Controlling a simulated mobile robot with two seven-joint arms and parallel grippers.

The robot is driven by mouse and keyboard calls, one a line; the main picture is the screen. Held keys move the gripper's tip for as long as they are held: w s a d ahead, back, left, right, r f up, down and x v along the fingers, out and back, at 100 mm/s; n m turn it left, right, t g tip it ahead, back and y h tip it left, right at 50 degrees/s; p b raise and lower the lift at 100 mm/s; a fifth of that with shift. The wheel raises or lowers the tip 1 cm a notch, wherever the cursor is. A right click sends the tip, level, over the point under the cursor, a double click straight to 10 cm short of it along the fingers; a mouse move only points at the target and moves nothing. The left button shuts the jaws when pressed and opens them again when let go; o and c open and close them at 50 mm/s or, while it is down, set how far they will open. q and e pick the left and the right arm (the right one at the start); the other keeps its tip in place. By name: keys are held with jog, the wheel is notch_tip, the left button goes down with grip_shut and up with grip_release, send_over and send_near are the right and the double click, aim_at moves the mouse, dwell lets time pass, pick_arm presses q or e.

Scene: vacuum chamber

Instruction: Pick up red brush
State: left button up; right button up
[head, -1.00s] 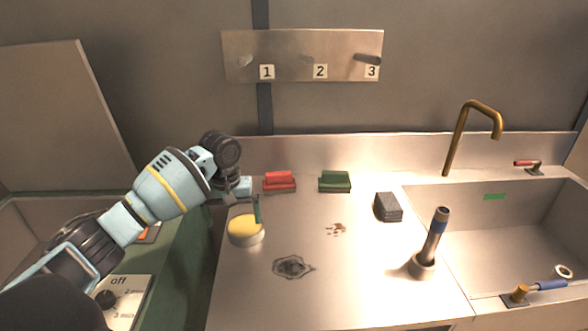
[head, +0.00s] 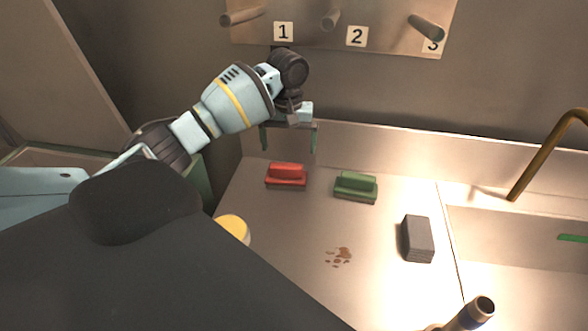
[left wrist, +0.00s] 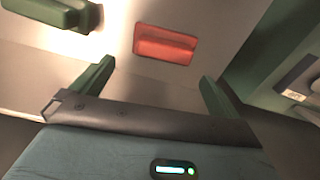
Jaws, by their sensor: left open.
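The red brush (head: 286,176) lies on the metal counter near the back wall, left of the green brush (head: 355,186). My left gripper (head: 289,142) is open and empty above the red brush, with its two green fingers pointing down. In the left wrist view the red brush (left wrist: 165,44) shows beyond the fingertips of my left gripper (left wrist: 156,72), apart from them. The green brush (left wrist: 52,12) is at the upper left there. My right gripper is not in view.
A grey block (head: 417,239) and a brown stain (head: 340,257) are on the counter. A yellow-topped sponge (head: 234,227) is partly hidden by my arm. A numbered hook panel (head: 380,22) hangs above. The sink and brass faucet (head: 545,155) are at right.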

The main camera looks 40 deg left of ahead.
aim_at(286, 165)
pick_arm(q)
jog(key=shift+s, duration=0.15)
jog(key=shift+s+f, duration=0.1)
jog(key=shift+f, duration=1.25)
notch_tip(286, 165, down, 5)
jog(key=shift+s+a, duration=0.15)
jog(key=c, duration=1)
jog(key=shift+o, duration=0.2)
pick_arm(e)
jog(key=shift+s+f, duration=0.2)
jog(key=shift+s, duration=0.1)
